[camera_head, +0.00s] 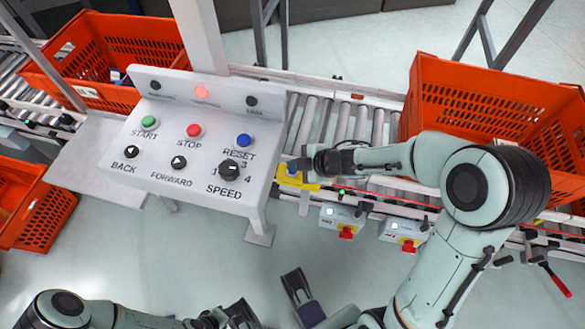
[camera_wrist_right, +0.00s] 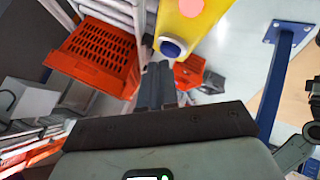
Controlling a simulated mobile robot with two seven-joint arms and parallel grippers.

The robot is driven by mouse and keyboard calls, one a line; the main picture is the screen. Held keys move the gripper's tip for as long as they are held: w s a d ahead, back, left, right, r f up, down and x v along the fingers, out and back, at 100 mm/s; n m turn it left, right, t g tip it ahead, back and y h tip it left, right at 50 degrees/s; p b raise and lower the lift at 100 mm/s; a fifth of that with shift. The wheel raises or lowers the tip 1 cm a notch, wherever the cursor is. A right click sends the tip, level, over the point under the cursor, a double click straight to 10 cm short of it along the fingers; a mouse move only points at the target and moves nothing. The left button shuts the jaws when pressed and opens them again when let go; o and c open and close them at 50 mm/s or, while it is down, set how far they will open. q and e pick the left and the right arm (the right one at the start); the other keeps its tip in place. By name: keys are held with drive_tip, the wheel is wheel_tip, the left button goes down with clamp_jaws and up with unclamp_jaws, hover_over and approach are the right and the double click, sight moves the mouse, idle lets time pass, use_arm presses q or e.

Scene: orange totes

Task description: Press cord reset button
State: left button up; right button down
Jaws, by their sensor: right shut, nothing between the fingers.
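The cord reset button is the blue button (camera_head: 292,169) on a small yellow box (camera_head: 300,182) at the near edge of the conveyor. In the right wrist view the blue button (camera_wrist_right: 172,47) on the yellow box (camera_wrist_right: 205,22) lies just beyond the fingertips. My right gripper (camera_head: 304,165) is shut and empty, its tips close to the button; it also shows in the wrist view (camera_wrist_right: 158,70). I cannot tell whether they touch. My left gripper (camera_head: 238,314) shows only partly at the bottom edge, away from the button.
A grey control panel (camera_head: 190,150) with START, STOP, RESET and SPEED controls stands left of the yellow box. Orange totes (camera_head: 455,85) sit on the roller conveyor (camera_head: 345,120). Two small boxes with red switches (camera_head: 345,232) hang along the near rail.

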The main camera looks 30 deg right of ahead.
sight(295, 172)
drive_tip(key=shift+f+b, duration=0.4)
drive_tip(key=shift+f, duration=0.25)
idle(0.8)
drive_tip(key=shift+r, duration=0.1)
drive_tip(key=shift+r+p, duration=0.6)
drive_tip(key=shift+p, duration=0.15)
drive_tip(key=shift+r, duration=0.3)
drive_tip(key=shift+p, duration=0.3)
wheel_tip(295, 172, up, 5)
drive_tip(key=p, duration=0.5)
